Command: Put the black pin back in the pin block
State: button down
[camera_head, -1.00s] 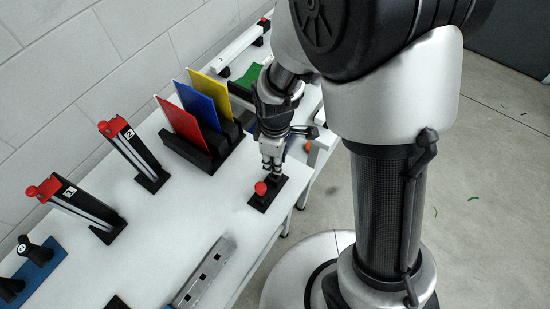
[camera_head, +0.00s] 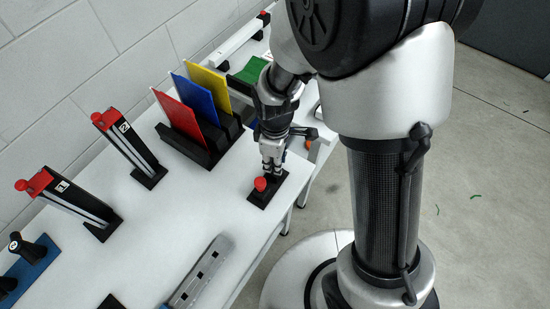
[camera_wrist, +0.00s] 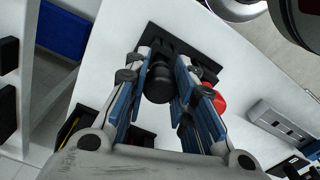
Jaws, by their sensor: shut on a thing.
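The pin block is a small black plate (camera_head: 256,199) at the table's right edge in the head view. A red-headed pin (camera_head: 260,184) stands on it. My gripper (camera_head: 271,172) points down over the block's far end, just behind the red pin. In the wrist view, my gripper (camera_wrist: 164,90) is shut on the black pin (camera_wrist: 158,84), whose round dark head shows between the blue-padded fingers. The block (camera_wrist: 172,42) lies beneath, and the red pin (camera_wrist: 220,102) is just right of the fingers. The black pin's lower end is hidden, so I cannot tell whether it is in a hole.
Red, blue and yellow panels (camera_head: 198,101) stand in a black rack left of my gripper. Two red-topped levers (camera_head: 127,140) stand further left. A grey slotted bar (camera_head: 201,272) lies at the front. The white table between them is clear.

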jog(key=shift+f+b, duration=0.55)
jog(key=shift+f, duration=0.25)
jog(key=c, duration=1.3)
grip_release()
jog(key=shift+r, duration=0.15)
notch_tip(320, 180, up, 12)
jog(key=shift+r, duration=0.1)
jog(key=s+d+r+m+t, duration=0.1)
jog(key=s+d+r+m, duration=0.2)
jog(key=s+r+m, duration=0.1)
jog(key=s+d+r+m+t, duration=0.2)
jog(key=s+d+r+m, duration=0.2)
jog(key=s+m, duration=0.1)
jog(key=s+d+r+m+t, duration=0.1)
jog(key=s+d+r+m, duration=0.3)
jog(key=shift+s+r+m+t, duration=0.3)
jog(key=shift+r+m, duration=0.05)
jog(key=shift+m, duration=0.05)
